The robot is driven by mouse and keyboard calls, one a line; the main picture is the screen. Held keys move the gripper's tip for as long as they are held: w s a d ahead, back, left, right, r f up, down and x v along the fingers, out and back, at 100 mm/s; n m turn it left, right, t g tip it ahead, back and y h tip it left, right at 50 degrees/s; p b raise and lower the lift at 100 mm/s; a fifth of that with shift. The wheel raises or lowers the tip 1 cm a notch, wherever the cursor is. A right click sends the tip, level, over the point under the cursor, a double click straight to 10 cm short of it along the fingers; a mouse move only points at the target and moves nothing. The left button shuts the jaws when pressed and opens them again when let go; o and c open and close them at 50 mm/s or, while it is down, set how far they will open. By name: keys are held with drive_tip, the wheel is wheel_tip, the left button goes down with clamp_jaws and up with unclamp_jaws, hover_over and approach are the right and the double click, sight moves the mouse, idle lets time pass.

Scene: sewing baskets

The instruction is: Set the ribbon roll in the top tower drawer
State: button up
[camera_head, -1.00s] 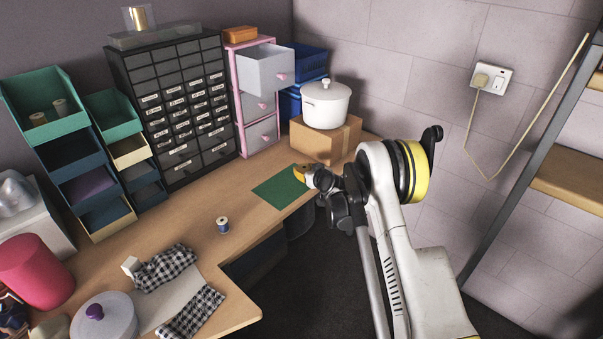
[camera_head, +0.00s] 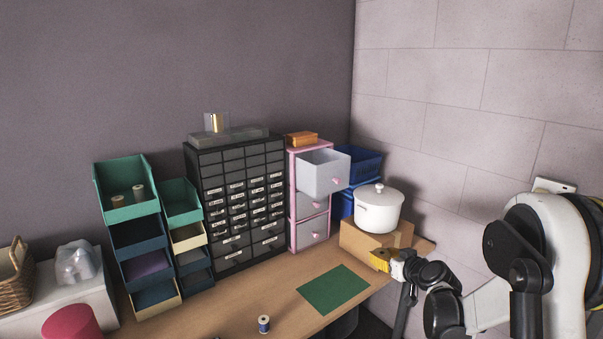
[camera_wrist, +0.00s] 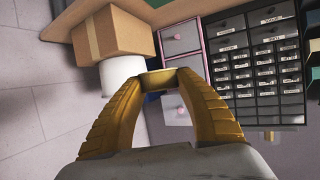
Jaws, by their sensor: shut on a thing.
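The pink-framed drawer tower (camera_head: 292,205) stands on the desk beside the black cabinet. Its top drawer (camera_head: 322,178) is pulled out; the two lower ones look closed. The tower appears upside down in the wrist view, with a drawer front (camera_wrist: 178,111) seen beyond my fingers. My gripper (camera_head: 376,260) is in front of the cardboard box, lower than the open drawer and to its right. In the wrist view my yellow fingers (camera_wrist: 168,76) are closed on a small, mostly hidden thing, apparently the ribbon roll (camera_wrist: 160,77). The drawer's inside is only partly visible.
A white pot (camera_head: 379,212) stands on the cardboard box (camera_head: 350,240), right of the tower. Blue crates (camera_head: 364,165) are behind. An orange-brown block (camera_head: 302,139) lies on the tower. The green mat (camera_head: 333,290) is bare. A thread spool (camera_head: 264,323) stands on the desk.

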drive_tip(key=s+a+r, duration=0.3)
drive_tip(key=s, duration=0.7)
drive_tip(key=s+a+r, duration=0.3)
drive_tip(key=s+r, duration=0.1)
drive_tip(key=s, duration=0.5)
drive_tip(key=shift+s+a+r+n+y, duration=0.25)
drive_tip(key=shift+s+a+n+y, duration=0.05)
drive_tip(key=shift+s+a+y, duration=0.1)
